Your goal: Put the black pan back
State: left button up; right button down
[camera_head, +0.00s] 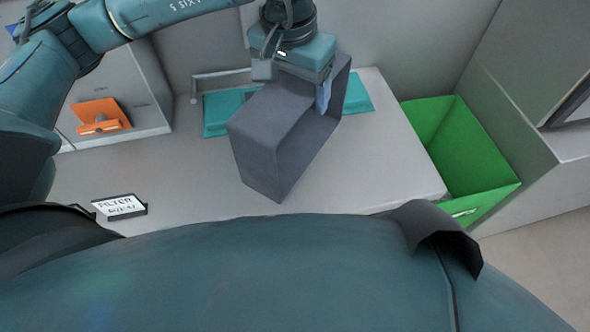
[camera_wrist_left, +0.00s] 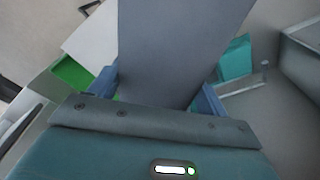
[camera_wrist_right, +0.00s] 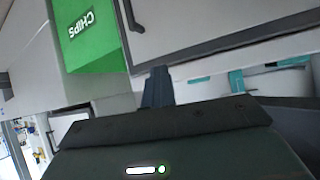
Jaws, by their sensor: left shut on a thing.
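The dark pan (camera_head: 265,135), a deep dark-grey open box, hangs tilted over the light counter in the head view. My left gripper (camera_head: 296,80) is shut on one of its walls near the top. In the left wrist view the pan's flat grey side (camera_wrist_left: 180,50) stands between the blue fingers of the left gripper (camera_wrist_left: 160,92). The pan's lower corner appears over the counter; whether it touches is unclear. My right gripper (camera_wrist_right: 157,88) shows only in the right wrist view, with its fingers together and nothing seen between them.
A teal mat (camera_head: 215,115) lies on the counter (camera_head: 390,150) behind the pan, near a metal bar (camera_head: 222,74). A green bin (camera_head: 490,172) stands at the right. A filter sign (camera_head: 120,207) lies at front left. An orange item (camera_head: 100,112) sits at back left.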

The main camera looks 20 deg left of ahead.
pick_arm(q)
jog(key=shift+a+f, duration=0.1)
jog(key=shift+f, duration=0.2)
jog(key=p, duration=0.1)
send_near(295, 129)
jog(key=shift+s+d+f, duration=0.35)
jog(key=shift+s+f, duration=0.25)
jog(key=shift+f, duration=0.1)
jog(key=shift+s+d+f, duration=0.3)
jog(key=shift+s+f, duration=0.3)
jog(key=shift+f, duration=0.05)
jog(key=shift+s+d+f, duration=0.35)
jog(key=shift+s+f, duration=0.25)
jog(key=shift+f, duration=0.1)
jog(key=o, duration=1.8)
jog(key=shift+c, duration=0.2)
